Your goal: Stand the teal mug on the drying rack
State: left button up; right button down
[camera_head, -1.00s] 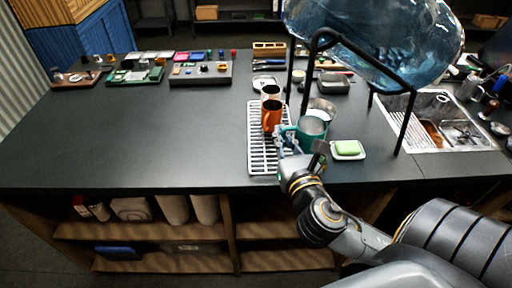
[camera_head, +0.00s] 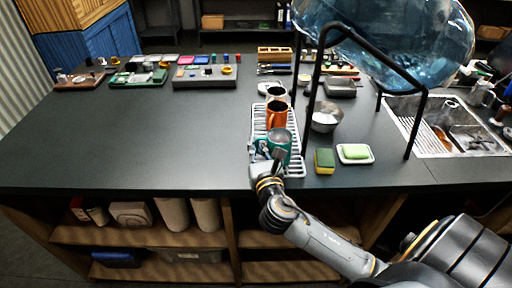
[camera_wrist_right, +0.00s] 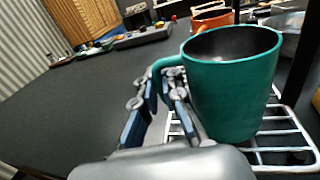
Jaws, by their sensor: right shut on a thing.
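The teal mug (camera_head: 281,144) is upright over the near part of the white drying rack (camera_head: 294,170), in front of an orange mug (camera_head: 277,115). In the right wrist view the teal mug (camera_wrist_right: 231,84) fills the middle right, with rack bars (camera_wrist_right: 286,141) under it. I cannot tell for sure whether its base touches the bars. My right gripper (camera_head: 265,152) is shut on the teal mug at its handle, on the mug's left side; the fingers (camera_wrist_right: 172,88) show in the wrist view too. My left gripper is not in view.
A yellow-green sponge (camera_head: 325,161), a soap dish (camera_head: 355,153) and a metal bowl (camera_head: 325,118) lie to the right. A black stand (camera_head: 412,125) holds a large blue bottle (camera_head: 395,40).

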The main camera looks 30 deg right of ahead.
jog(key=shift+f, duration=0.3)
jog(key=shift+f, duration=0.1)
jog(key=c, duration=1.5)
grip_release()
jog(key=shift+o, duration=0.2)
